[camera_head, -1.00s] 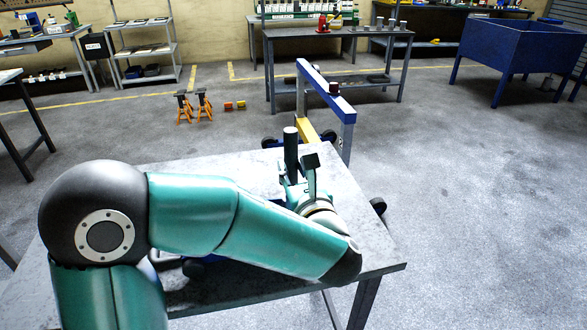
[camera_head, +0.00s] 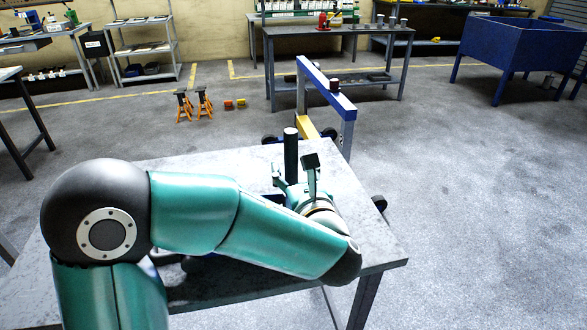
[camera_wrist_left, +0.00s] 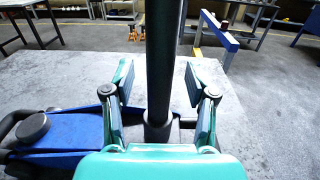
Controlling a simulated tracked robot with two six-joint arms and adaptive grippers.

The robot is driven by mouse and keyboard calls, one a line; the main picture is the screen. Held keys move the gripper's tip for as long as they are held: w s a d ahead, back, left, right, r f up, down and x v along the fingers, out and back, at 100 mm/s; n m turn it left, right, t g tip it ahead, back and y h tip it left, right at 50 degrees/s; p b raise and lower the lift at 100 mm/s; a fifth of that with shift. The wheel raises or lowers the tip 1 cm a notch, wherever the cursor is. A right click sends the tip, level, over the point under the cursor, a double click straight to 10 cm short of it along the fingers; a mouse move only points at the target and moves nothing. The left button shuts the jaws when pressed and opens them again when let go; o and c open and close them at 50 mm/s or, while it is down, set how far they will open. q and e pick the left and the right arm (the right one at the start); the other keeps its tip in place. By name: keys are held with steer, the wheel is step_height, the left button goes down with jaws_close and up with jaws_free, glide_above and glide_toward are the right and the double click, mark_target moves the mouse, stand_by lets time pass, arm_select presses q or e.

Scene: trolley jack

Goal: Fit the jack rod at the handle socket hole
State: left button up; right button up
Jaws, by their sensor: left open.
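The jack rod (camera_head: 290,150) is a dark cylinder standing upright over the table. In the left wrist view the rod (camera_wrist_left: 160,60) runs down to a wider dark collar (camera_wrist_left: 157,129) beside the blue jack body (camera_wrist_left: 62,135). The collar looks like the handle socket; how deep the rod sits in it cannot be told. My left gripper (camera_head: 294,166) is open, and in its wrist view the fingers (camera_wrist_left: 159,82) stand on either side of the rod with gaps. My left arm hides most of the jack in the head view. My right gripper is not in view.
The grey table (camera_head: 365,235) has free surface around the jack. Beyond it stands a blue and grey frame (camera_head: 325,87) on the floor. Orange jack stands (camera_head: 194,105), a workbench (camera_head: 345,34) and a blue bin (camera_head: 520,50) are farther back.

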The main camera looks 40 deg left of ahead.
arm_select(q)
steer(key=v, duration=1.2)
stand_by(0.3)
